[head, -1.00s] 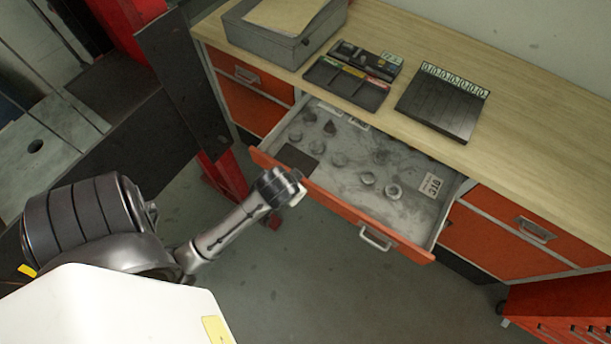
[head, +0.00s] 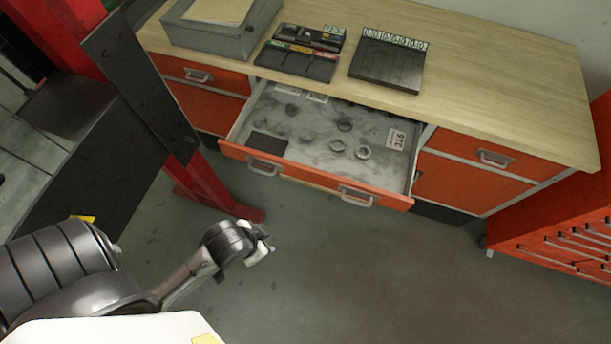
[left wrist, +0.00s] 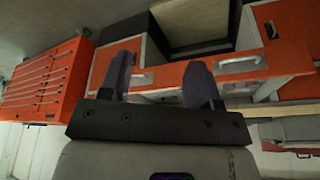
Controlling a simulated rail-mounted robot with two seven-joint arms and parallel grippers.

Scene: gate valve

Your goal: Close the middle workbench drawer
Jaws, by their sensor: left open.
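The middle workbench drawer (head: 320,128) stands pulled out from the wooden-topped bench. Its orange front (head: 315,175) has two metal handles, the left one (head: 265,166) and the right one (head: 357,197). Several small round parts lie inside it. My left gripper (head: 268,246) is in front of and below the drawer, apart from it. In the left wrist view, which looks upside down, my left gripper's two dark fingers (left wrist: 162,82) are spread with nothing between them. The drawer front shows past the fingers there (left wrist: 282,68). My right gripper is not in view.
On the bench top (head: 480,80) are a grey box (head: 222,38), a tray of small items (head: 298,62) and a dark flat case (head: 388,62). A red post (head: 205,190) stands left of the drawer. An orange tool cabinet (head: 560,225) stands at right. The floor before the drawer is clear.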

